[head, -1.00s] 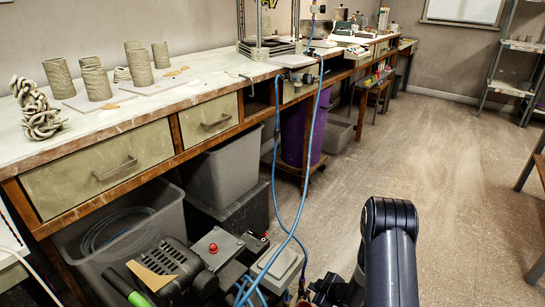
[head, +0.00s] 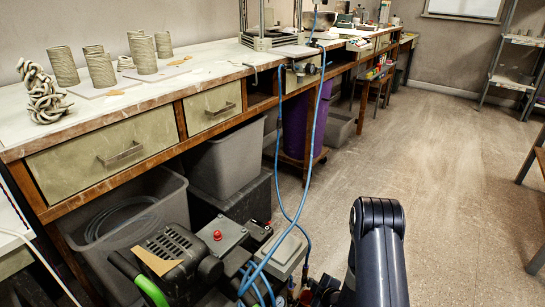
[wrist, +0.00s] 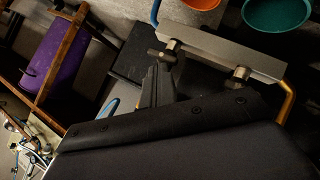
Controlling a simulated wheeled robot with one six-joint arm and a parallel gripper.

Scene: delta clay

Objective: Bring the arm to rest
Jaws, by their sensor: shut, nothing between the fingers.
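My arm (head: 378,250) shows folded at the lower middle-right of the head view, its rounded dark joint uppermost. My gripper is not clearly seen in the head view. In the wrist view, two narrow dark fingers of my gripper (wrist: 157,82) stand close together near the middle, with nothing visible between them. A large dark panel with bolts fills the lower part of that view and hides what lies below.
A long workbench (head: 140,118) with clay cylinders (head: 102,70) runs along the left. Below it are grey bins (head: 230,160), a purple bin (head: 303,125) and looping blue hoses (head: 281,195). An orange bowl (wrist: 198,4) and a teal bowl (wrist: 277,14) show in the wrist view. Open floor (head: 440,150) lies right.

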